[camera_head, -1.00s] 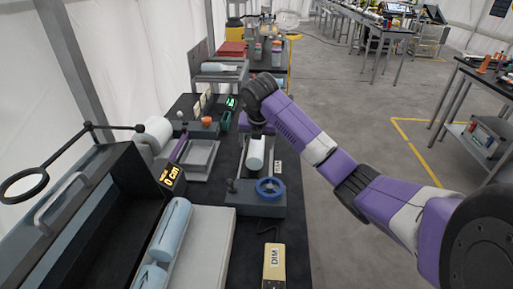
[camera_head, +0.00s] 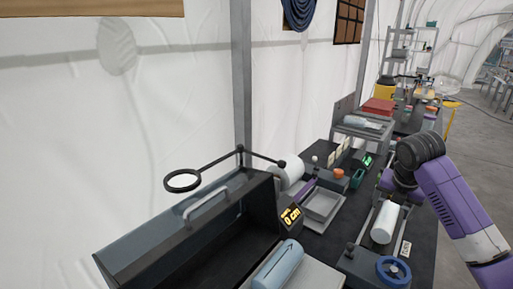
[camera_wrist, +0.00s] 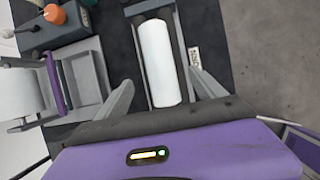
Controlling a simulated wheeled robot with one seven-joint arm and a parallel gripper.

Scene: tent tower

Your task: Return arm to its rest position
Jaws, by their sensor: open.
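My purple arm reaches in from the right in the head view. Its dark wrist hangs over the bench, and the fingertips are hard to make out there. In the wrist view my gripper (camera_wrist: 160,92) is open, with its two grey fingers wide apart. A white cylinder (camera_wrist: 160,62) lies beyond and between the fingers in a grey holder, and nothing is held. The cylinder also shows in the head view (camera_head: 384,222), just below my wrist, in the fixture with the blue handwheel (camera_head: 393,269).
A black open box (camera_head: 205,245) with a "0 cm" display stands at the front left. A light blue cylinder (camera_head: 277,265) lies beside it. A grey tray (camera_head: 321,205) and a box with an orange knob (camera_head: 333,180) stand near the arm. Open floor (camera_head: 478,150) lies to the right.

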